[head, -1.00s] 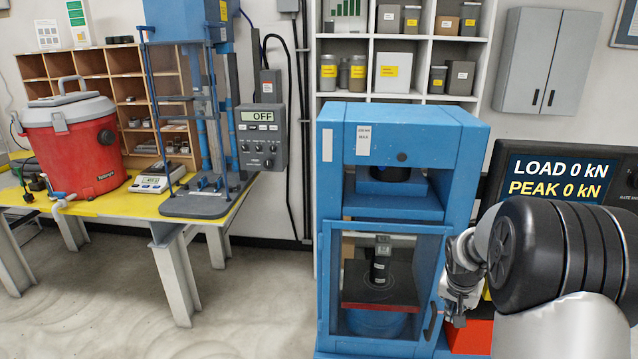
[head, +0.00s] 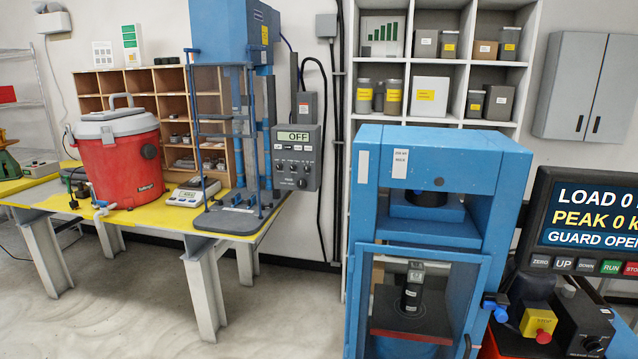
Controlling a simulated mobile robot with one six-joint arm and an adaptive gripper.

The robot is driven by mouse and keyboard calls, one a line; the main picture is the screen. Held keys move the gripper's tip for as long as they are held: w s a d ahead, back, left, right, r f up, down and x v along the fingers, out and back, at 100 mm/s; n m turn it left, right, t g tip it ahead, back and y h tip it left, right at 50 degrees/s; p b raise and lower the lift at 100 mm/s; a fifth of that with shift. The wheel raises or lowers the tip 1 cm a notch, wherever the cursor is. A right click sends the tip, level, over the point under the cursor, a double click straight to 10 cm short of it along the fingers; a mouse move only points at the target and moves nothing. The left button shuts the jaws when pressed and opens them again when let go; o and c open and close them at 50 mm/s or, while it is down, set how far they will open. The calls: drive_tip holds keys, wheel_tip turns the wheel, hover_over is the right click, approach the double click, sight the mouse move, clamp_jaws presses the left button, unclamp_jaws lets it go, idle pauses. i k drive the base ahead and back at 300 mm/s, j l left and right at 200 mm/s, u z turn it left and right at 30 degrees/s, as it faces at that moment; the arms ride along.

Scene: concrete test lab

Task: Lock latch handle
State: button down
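The blue press (head: 440,155) stands right of centre in the head view. Its lower chamber has a clear guard door in a blue frame (head: 471,285). A dark cylinder (head: 412,288) stands on the red-edged plate inside. My gripper is not in view.
An emergency-stop box (head: 538,320) and a black control box (head: 583,322) stand right of the press. A yellow-topped table (head: 150,218) with a red vacuum (head: 118,165) and a blue test frame (head: 240,225) is on the left. Floor (head: 150,310) before it is clear.

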sight(500, 315)
drive_tip(key=i+l+z, duration=0.1)
drive_tip(key=z, duration=0.25)
drive_tip(key=i+z, duration=0.1)
drive_tip(key=z, duration=0.25)
drive_tip(key=i+l+z, duration=0.1)
drive_tip(key=z, duration=0.25)
drive_tip(key=i, duration=0.05)
